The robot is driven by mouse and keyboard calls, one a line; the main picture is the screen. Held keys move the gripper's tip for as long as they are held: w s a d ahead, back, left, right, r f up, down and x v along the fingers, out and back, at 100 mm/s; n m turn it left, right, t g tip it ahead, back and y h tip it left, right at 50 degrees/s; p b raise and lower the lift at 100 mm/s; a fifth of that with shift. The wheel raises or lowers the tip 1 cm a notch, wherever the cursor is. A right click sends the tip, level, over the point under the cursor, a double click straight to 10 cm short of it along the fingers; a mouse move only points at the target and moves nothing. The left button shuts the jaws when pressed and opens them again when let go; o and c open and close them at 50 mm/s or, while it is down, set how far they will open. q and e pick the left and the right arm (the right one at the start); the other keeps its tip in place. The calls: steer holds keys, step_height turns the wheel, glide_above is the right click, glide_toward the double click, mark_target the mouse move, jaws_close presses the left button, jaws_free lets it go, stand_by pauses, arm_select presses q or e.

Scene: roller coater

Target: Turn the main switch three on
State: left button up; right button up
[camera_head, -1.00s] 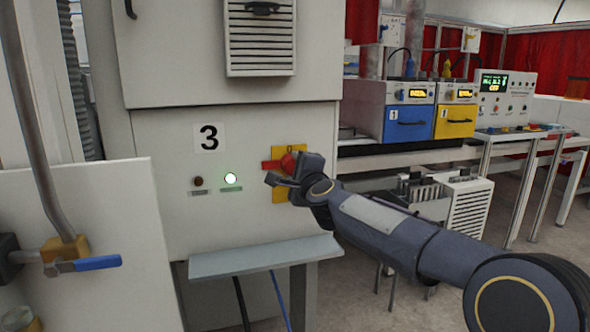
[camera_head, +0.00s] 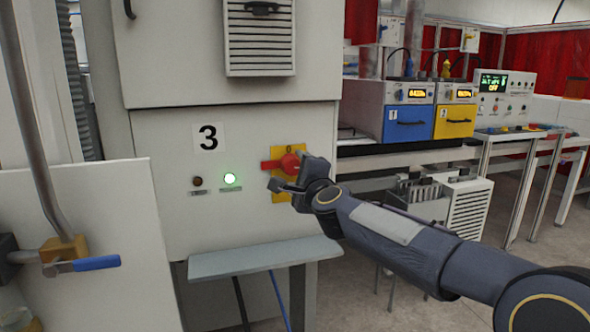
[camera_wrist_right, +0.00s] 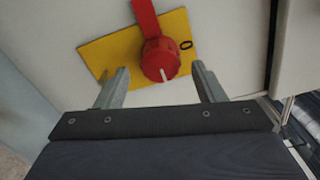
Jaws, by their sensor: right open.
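Contact cannot be told. My left gripper is out of view.
A small grey shelf (camera_head: 262,258) juts out below. A pipe with a blue-handled valve (camera_head: 96,263) stands at the left. Blue and yellow units (camera_head: 408,122) stand at the right.

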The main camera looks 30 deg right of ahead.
steer(key=v, duration=0.5)
steer(key=shift+a, duration=0.1)
stand_by(0.3)
steer(key=s+a+f+n+g+y+p, duration=0.2)
steer(key=s+a+n+y+p, duration=0.2)
steer(key=s+a+n+y, duration=0.25)
steer(key=s+a+f+n+g+p, duration=0.2)
steer(key=s+a+f+n+g, duration=0.2)
steer(key=s+f+n, duration=0.3)
steer(key=s+a+f+n+g+y+p, duration=0.1)
steer(key=s+a+f+n+g+p, duration=0.2)
steer(key=s, duration=1.3)
step_height(320, 180, down, 6)
steer(key=a+n+g, duration=0.1)
steer(key=n+g, duration=0.2)
steer(key=n, duration=0.2)
steer(key=shift+a, duration=0.3)
